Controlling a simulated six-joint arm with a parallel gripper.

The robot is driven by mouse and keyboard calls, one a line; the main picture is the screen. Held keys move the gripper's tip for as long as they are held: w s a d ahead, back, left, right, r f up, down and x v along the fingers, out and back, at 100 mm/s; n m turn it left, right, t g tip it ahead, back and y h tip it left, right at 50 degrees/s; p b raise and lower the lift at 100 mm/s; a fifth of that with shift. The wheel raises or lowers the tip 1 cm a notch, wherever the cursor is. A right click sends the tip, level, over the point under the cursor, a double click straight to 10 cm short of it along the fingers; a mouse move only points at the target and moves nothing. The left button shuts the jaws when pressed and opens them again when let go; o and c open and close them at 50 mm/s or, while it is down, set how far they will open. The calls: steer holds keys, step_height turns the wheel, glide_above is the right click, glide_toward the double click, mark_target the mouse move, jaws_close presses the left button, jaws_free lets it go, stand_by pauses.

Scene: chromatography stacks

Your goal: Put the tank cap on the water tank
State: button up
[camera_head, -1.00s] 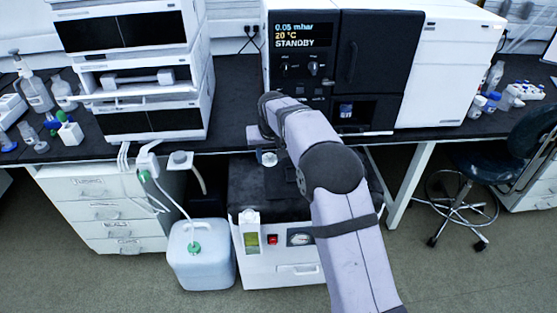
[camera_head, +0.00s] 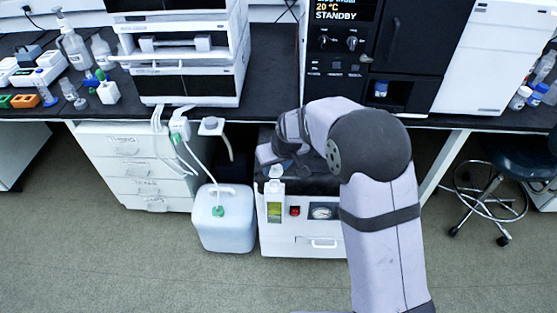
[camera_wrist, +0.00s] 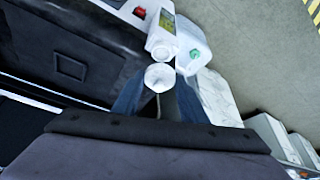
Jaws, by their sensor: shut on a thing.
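The tank cap (camera_wrist: 159,77), a small white round piece, is held between the fingertips of my gripper (camera_wrist: 159,90) in the wrist view. In the head view my gripper (camera_head: 274,160) is over the front left corner of the low floor unit, close above a white neck. That white neck (camera_wrist: 162,47) stands just beyond the cap in the wrist view, above a yellow-green window (camera_head: 275,211); I take this as the water tank. The cap seems apart from the neck, though the exact gap is unclear. My arm hides part of the unit's top.
A translucent canister (camera_head: 224,235) with a green fitting and tubes stands on the floor, left of the floor unit (camera_head: 305,245). The dark bench (camera_head: 275,85) and black-fronted instrument (camera_head: 345,65) are behind. White drawers (camera_head: 130,175) stand at left. The front floor is open.

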steer(key=shift+w+n, duration=0.25)
steer(key=shift+n, duration=0.35)
steer(key=shift+f, duration=0.15)
steer(key=shift+f+b, duration=2.45)
steer(key=shift+f, duration=0.55)
steer(key=shift+f, duration=0.15)
stand_by(0.4)
steer(key=o, duration=1.6)
steer(key=shift+c, duration=0.2)
